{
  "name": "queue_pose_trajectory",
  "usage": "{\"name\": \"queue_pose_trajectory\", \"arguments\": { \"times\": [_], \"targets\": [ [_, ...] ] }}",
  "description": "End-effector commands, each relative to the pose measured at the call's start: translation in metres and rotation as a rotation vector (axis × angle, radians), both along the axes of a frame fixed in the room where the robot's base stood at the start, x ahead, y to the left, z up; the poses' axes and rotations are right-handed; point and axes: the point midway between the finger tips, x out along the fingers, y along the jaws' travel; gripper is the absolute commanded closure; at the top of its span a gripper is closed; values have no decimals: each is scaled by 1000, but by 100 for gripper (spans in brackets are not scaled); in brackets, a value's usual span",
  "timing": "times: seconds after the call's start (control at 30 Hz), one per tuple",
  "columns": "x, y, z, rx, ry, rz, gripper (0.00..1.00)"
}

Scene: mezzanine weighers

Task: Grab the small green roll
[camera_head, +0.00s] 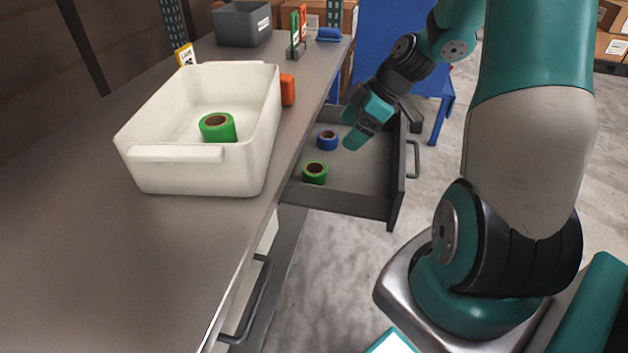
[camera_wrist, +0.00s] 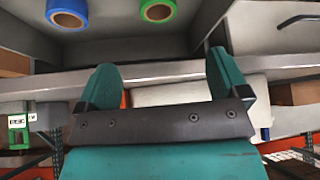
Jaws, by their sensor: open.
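A green roll (camera_head: 315,174) with a brown core lies in the open drawer; it also shows at the top edge of the wrist view (camera_wrist: 158,11). Another green roll (camera_head: 233,133) stands in the white bin on the counter and looks larger in the picture. I cannot tell their true sizes apart for sure. A blue roll (camera_head: 327,141) lies in the drawer behind the green one, and in the wrist view (camera_wrist: 67,12). My gripper (camera_head: 353,125) is above the drawer, right of both drawer rolls. In the wrist view its teal fingers (camera_wrist: 165,82) are apart with nothing held.
The open drawer (camera_head: 358,199) has raised walls and a handle at right. The white bin (camera_head: 180,153) stands on the counter (camera_head: 80,235) beside it. An orange item (camera_head: 288,90), a grey bin (camera_head: 235,27) and a blue item (camera_head: 329,34) stand further back. The drawer's right half is clear.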

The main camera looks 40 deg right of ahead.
Motion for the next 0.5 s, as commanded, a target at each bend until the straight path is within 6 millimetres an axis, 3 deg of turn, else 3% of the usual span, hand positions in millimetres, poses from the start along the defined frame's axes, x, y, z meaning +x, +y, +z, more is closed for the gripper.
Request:
{"name": "queue_pose_trajectory", "arguments": {
  "times": [0.3, 0.5],
  "targets": [
    [25, 32, -62, 2, 5, 5, 7],
    [34, 40, -79, 0, 3, 2, 7]
  ]
}}
